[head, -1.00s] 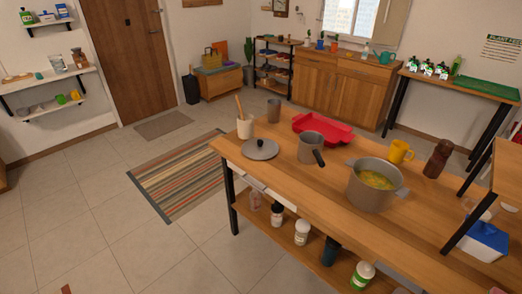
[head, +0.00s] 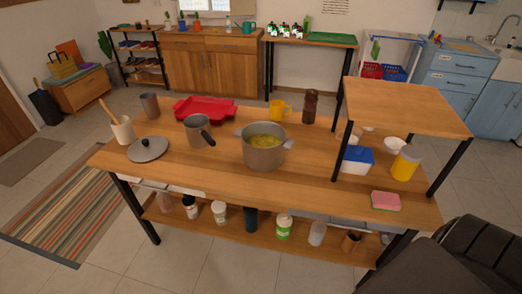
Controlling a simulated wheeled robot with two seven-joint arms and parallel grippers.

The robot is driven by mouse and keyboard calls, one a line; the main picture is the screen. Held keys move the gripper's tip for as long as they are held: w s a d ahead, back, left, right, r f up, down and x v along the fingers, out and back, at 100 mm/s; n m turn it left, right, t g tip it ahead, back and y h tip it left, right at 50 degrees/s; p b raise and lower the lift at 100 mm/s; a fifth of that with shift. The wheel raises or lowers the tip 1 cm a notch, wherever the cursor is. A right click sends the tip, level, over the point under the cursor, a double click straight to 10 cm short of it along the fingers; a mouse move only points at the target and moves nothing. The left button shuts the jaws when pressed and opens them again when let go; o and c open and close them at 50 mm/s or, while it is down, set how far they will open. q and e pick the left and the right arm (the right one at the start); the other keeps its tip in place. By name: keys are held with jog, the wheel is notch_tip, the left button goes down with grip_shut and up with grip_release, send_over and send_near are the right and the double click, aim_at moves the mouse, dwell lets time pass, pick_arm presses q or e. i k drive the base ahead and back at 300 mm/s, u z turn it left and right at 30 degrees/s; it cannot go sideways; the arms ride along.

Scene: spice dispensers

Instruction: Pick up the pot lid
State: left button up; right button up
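The pot lid (head: 147,149) is a grey disc with a dark knob on top. It lies flat on the left end of the wooden table (head: 330,180), in front of the utensil crock. The grey pot (head: 263,150) stands uncovered near the middle of the table, with yellow-green soup in it. It has a handle on each side. Neither of my grippers shows in the head view. A dark grey shape, which may be part of my arm, fills the bottom right corner.
A utensil crock (head: 123,130), a grey saucepan (head: 200,132), a red tray (head: 205,107) and a yellow mug (head: 280,109) stand around the lid and pot. A raised wooden shelf (head: 405,105) stands at the table's right. Bare floor lies in front of the table.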

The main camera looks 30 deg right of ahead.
aim_at(149, 148)
jog(key=u, duration=1.15)
jog(key=i, duration=4.05)
jog(key=z, duration=5)
